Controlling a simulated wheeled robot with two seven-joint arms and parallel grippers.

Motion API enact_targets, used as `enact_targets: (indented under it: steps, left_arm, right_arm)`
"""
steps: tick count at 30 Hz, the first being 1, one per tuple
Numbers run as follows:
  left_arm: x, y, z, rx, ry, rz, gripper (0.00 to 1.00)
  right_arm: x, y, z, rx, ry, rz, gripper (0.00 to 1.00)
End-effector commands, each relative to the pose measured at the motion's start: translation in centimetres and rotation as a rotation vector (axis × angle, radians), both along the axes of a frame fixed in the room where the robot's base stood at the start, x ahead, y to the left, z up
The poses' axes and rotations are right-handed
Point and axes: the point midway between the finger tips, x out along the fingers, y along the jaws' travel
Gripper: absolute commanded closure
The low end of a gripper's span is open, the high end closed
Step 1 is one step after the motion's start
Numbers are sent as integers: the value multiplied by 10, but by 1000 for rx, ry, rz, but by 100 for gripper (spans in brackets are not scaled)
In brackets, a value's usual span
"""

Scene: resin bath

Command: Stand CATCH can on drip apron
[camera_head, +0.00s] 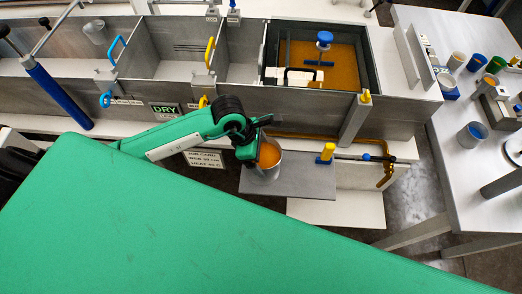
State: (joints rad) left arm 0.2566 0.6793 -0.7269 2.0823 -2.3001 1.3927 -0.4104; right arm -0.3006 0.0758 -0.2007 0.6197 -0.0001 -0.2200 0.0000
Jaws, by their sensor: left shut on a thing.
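A grey can (270,157) with orange liquid inside is in the middle of the view, and its mouth faces up toward me. My left gripper (257,148) is shut on the can at its upper left side. The drip apron, a flat grey plate (312,183), lies in front of the bath. The can overlaps the apron's left part in the picture. I cannot tell whether its base touches the plate. No label can be read on the can. My right gripper is not in view.
Behind is a tank (366,62) of amber resin with a blue-handled tool (324,42). A yellow-topped valve (326,153) and a brass pipe (386,172) are right of the can. A side table (445,118) holds several cups. A large green surface fills the foreground.

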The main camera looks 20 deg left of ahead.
Motion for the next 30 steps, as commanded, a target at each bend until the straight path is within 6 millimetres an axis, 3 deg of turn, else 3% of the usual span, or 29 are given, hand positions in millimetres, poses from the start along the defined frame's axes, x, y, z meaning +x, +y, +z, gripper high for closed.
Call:
enact_targets:
  steps: [2, 3, 4, 16, 30]
  left_arm:
    - [1, 0, -1, -2, -4, 0, 82]
    - [0, 0, -2, 0, 0, 0, 8]
    - [0, 0, -2, 0, 0, 0, 2]
    - [0, 4, 9, 1, -4, 1, 0]
    - [-10, 38, 94, 1, -4, 0, 0]
  right_arm:
    - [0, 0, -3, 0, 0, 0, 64]
    - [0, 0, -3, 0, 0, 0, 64]
    - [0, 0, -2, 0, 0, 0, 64]
    - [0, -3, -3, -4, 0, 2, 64]
    - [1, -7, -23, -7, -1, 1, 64]
